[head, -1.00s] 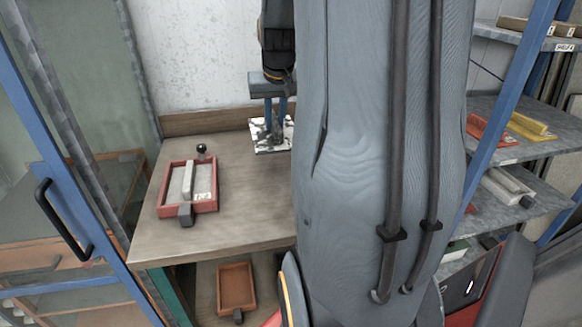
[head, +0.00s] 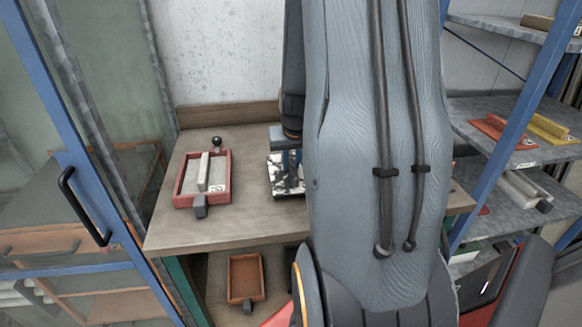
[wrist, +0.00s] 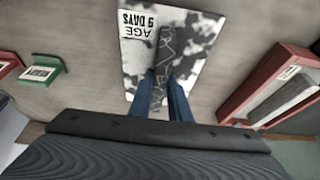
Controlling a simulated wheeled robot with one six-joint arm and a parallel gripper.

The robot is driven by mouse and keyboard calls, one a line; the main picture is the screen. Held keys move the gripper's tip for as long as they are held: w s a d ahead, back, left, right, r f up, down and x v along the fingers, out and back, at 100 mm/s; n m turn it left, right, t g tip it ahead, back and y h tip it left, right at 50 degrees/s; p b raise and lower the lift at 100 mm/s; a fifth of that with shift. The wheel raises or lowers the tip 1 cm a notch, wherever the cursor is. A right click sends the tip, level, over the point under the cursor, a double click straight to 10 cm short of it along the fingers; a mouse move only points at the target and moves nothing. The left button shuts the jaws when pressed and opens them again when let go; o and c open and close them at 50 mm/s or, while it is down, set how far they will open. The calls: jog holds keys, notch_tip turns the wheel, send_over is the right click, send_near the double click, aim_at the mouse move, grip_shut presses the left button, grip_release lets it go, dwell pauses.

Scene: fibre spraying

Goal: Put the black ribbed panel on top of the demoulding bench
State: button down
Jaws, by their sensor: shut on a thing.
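The ribbed panel (head: 287,180) is mottled black and white, with a dark raised rib along its middle. In the wrist view the panel (wrist: 196,45) carries a white label reading "AGE 9 DAYS". My gripper (wrist: 164,80) has its blue fingers shut on the rib. In the head view the panel appears over the wooden bench top (head: 240,228), right of a red tray. I cannot tell whether it touches the wood. My arm hides the panel's right side and part of the bench in the head view.
A red tray (head: 228,178) with a grey ribbed piece lies left on the bench, a black ball knob (head: 217,142) behind it. An orange tray (head: 246,278) sits below. A blue-framed glass door (head: 78,150) stands left; shelves (head: 500,205) with coloured moulds stand right.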

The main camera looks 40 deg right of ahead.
jog(key=shift+f, duration=0.9)
jog(key=shift+f+b, duration=0.2)
jog(key=shift+b, duration=0.3)
jog(key=c, duration=1.6)
grip_release()
jog(key=shift+c, duration=0.2)
jog(key=shift+r, duration=0.15)
jog(key=shift+r+p, duration=0.4)
jog(key=v, duration=1.1)
jog(key=shift+s+a, duration=0.1)
jog(key=shift+s, duration=0.05)
jog(key=s+a+f+n+g+y, duration=0.1)
jog(key=s+a+f+n, duration=0.1)
jog(key=a, duration=1.1)
jog(key=s+a+f+n+g+y, duration=0.1)
jog(key=s+a+f+n, duration=0.2)
jog(key=a, duration=0.9)
jog(key=shift+a+f+n, duration=0.4)
jog(key=shift+n, duration=0.2)
